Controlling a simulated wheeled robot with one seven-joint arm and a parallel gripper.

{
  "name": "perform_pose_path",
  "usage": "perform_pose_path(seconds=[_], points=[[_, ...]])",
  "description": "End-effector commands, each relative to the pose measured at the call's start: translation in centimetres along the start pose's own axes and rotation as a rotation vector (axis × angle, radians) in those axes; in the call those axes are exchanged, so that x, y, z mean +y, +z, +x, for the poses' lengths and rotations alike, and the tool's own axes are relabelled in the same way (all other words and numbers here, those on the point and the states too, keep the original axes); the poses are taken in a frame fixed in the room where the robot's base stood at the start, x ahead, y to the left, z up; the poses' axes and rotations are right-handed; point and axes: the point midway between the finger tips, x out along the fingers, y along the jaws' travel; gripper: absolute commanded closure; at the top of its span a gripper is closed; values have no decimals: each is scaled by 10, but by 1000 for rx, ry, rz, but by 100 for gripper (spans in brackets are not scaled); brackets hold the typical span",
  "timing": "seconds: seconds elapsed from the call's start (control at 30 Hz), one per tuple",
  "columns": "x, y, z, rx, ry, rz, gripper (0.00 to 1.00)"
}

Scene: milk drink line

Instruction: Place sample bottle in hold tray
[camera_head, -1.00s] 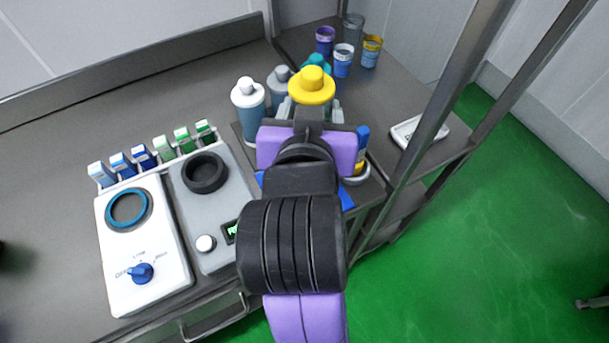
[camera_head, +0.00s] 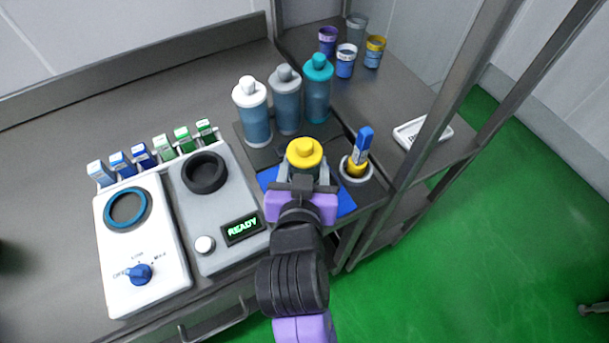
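A bottle with a yellow cap (camera_head: 304,152), which I take as the sample bottle, is upright at a blue mat (camera_head: 345,203). My gripper (camera_head: 304,172) is around it, one grey finger on each side. Whether the fingers press on the bottle or stand slightly apart, I cannot tell. The bottle's body and base are mostly hidden by its cap and my gripper. Behind it, a dark tray (camera_head: 262,158) bears a white-capped bottle (camera_head: 251,108), a grey-capped bottle (camera_head: 285,100) and a teal-capped bottle (camera_head: 317,90).
A round holder (camera_head: 357,172) with a blue and yellow item stands close right of my gripper. A grey device (camera_head: 222,215) reading READY and a white device (camera_head: 148,250) are left. Several cups stand at the back.

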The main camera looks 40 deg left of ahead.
Motion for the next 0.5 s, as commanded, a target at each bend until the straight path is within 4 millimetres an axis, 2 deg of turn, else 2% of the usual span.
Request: perform_pose_path(seconds=[0.23,0.5], points=[[0,33,13,-3,0,-3,92],[1,38,15,0,0,0,92]])
